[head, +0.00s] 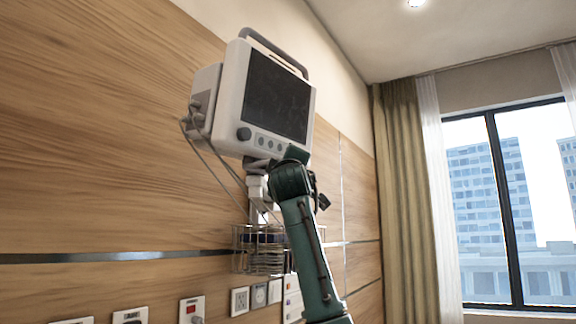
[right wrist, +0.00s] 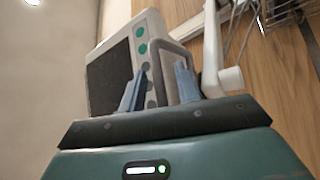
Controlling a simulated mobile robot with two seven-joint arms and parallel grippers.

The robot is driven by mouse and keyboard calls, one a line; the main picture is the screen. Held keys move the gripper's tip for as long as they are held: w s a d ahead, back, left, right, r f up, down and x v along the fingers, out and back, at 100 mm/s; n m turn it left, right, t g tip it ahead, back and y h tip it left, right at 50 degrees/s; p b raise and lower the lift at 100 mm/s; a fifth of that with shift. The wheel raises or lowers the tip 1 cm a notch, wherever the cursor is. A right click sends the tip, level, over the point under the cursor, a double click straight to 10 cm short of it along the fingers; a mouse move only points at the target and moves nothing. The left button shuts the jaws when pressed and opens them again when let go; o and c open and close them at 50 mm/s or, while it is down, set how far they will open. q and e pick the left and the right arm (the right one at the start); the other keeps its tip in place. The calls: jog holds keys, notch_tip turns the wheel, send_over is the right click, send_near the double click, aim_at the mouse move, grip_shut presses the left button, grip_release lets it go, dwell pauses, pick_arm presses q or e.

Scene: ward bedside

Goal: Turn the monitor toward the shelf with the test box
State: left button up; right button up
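The monitor (head: 272,95) is a white patient monitor with a dark screen and a carrying handle on top. It hangs on a wall mount, its screen facing right and toward me. In the right wrist view the monitor (right wrist: 112,75) shows tilted, with green and grey buttons along its edge. My right gripper (right wrist: 158,82) is at the monitor's lower front edge. Its two blue fingers are apart, with part of a grey loop handle (right wrist: 172,50) between them; I cannot tell whether they touch it. In the head view my wrist hides the fingers. My left gripper, the shelf and the test box are not in view.
A wire basket (head: 262,250) hangs below the monitor, with cables beside the mount pole. Wall sockets (head: 240,300) line the wood panelling lower down. A curtain (head: 405,190) and window (head: 505,200) are at the right, with free room before them.

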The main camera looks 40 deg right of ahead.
jog(key=shift+c, duration=0.3)
grip_shut()
jog(key=shift+a+f, duration=0.1)
jog(key=shift+a, duration=0.05)
